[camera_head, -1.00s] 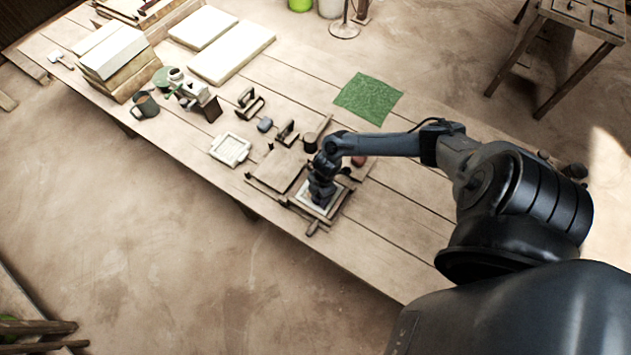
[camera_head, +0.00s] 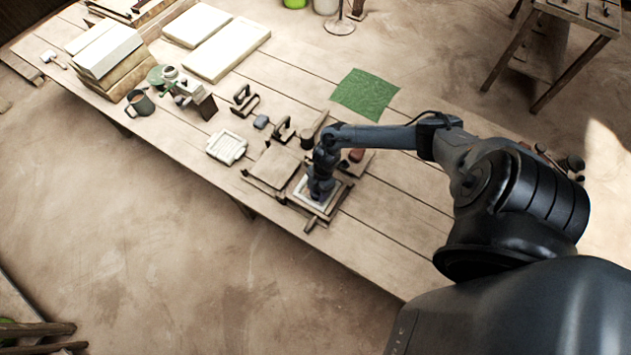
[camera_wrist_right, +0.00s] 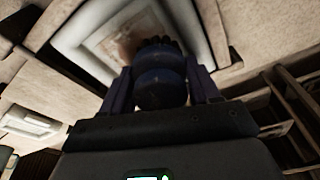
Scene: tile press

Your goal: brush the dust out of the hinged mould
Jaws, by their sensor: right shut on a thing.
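The hinged mould (camera_head: 300,190) lies open on the table, its pale recess framed in wood. Its flat wooden lid (camera_head: 272,167) appears folded out to the left. My right gripper (camera_head: 320,188) points down over the recess and hides part of it. In the right wrist view, the gripper (camera_wrist_right: 160,88) is shut on a dark, rounded brush (camera_wrist_right: 160,90). Dark bristles show at its far end, over the pale recess (camera_wrist_right: 100,38). A brownish patch shows beside the bristles. I cannot tell whether the bristles touch the surface. My left gripper is not in view.
Handled tools (camera_head: 284,131), a dark cup (camera_head: 307,140) and a reddish lump (camera_head: 356,155) stand behind the mould. A green cloth (camera_head: 365,94) lies farther back. The table in front right is clear.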

